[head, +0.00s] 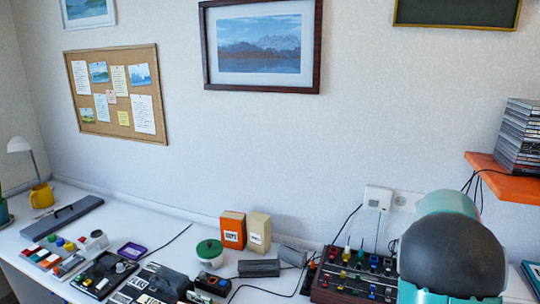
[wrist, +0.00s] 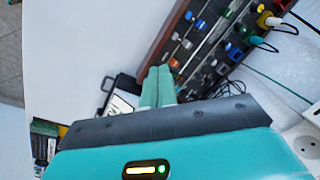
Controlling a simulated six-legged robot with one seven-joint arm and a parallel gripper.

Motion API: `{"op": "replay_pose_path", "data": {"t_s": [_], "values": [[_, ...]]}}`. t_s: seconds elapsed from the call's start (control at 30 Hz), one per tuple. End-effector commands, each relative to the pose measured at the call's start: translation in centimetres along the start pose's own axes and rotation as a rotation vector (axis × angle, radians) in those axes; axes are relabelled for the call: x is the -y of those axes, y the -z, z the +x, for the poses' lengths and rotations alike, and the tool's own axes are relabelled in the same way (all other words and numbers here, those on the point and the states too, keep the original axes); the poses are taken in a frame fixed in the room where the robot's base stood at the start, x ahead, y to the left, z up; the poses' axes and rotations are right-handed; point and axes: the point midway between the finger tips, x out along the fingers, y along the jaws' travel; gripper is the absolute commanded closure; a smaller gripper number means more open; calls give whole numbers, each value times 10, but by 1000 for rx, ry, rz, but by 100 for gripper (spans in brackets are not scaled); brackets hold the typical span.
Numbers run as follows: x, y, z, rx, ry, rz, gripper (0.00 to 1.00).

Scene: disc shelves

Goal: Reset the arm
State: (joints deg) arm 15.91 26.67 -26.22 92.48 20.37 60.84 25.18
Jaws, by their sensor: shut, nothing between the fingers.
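My gripper (wrist: 158,86) shows in the wrist view as two pale green fingers pressed together, with nothing between them. It points over the white desk (wrist: 90,50), beside a wood-sided box with knobs and plugged cables (wrist: 205,45). In the head view my teal and dark grey arm fills the lower right, and the gripper's fingers are not visible there. The arm hides part of the desk and wall behind it. The same knob box (head: 352,278) stands just left of the arm in the head view.
An orange shelf (head: 508,180) with a stack of disc cases (head: 520,138) juts from the wall above right of my arm. Orange and cream boxes, a green-lidded jar (head: 209,254) and several devices crowd the desk. A socket (head: 377,198) with cables is behind the knob box.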

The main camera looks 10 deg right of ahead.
Motion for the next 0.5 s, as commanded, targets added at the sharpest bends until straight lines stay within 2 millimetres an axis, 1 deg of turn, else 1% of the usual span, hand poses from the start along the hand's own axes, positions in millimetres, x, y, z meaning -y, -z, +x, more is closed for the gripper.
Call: {"op": "replay_pose_path", "data": {"t_s": [0.03, 0.17, 0.2, 0.27, 0.3, 0.37, 0.4, 0.47, 0.5], "values": [[5, -22, -16, 0, 26, -54, 100], [11, -72, -46, -2, 73, -193, 100], [11, -88, -55, -6, 86, -237, 100], [12, -112, -68, -11, 106, -307, 100], [10, -128, -75, -17, 117, -353, 100], [8, -151, -86, -26, 134, -423, 100], [5, -167, -93, -35, 145, -473, 100], [0, -190, -102, -49, 160, -544, 100], [-4, -206, -107, -60, 168, -594, 100]]}}
